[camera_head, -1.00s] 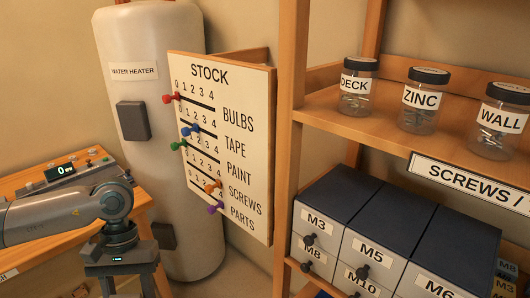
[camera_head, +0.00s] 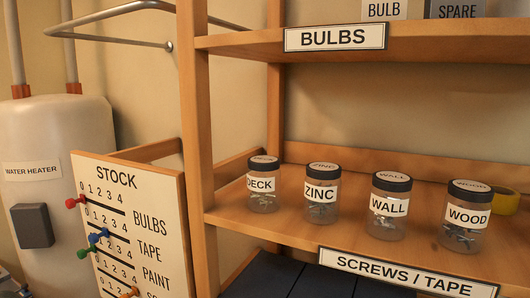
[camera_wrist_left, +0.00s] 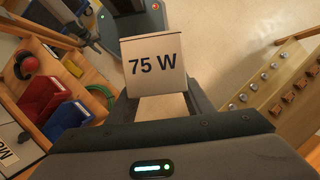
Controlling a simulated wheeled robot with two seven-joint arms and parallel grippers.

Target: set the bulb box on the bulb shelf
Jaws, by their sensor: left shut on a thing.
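The bulb box, a pale box marked "75 W" (camera_wrist_left: 153,65), is between the fingers of my left gripper (camera_wrist_left: 160,103) in the left wrist view. The gripper is shut on it, with a dark finger on either side. The bulb shelf (camera_head: 440,43) is the upper wooden board in the head view, with a "BULBS" sign (camera_head: 335,37) on its front edge. My right gripper is not in view.
Below is a shelf with several lidded jars, such as "DECK" (camera_head: 263,186), and yellow tape (camera_head: 505,201). A wooden upright (camera_head: 196,120) bounds the shelves on the left, beside the stock board (camera_head: 135,220).

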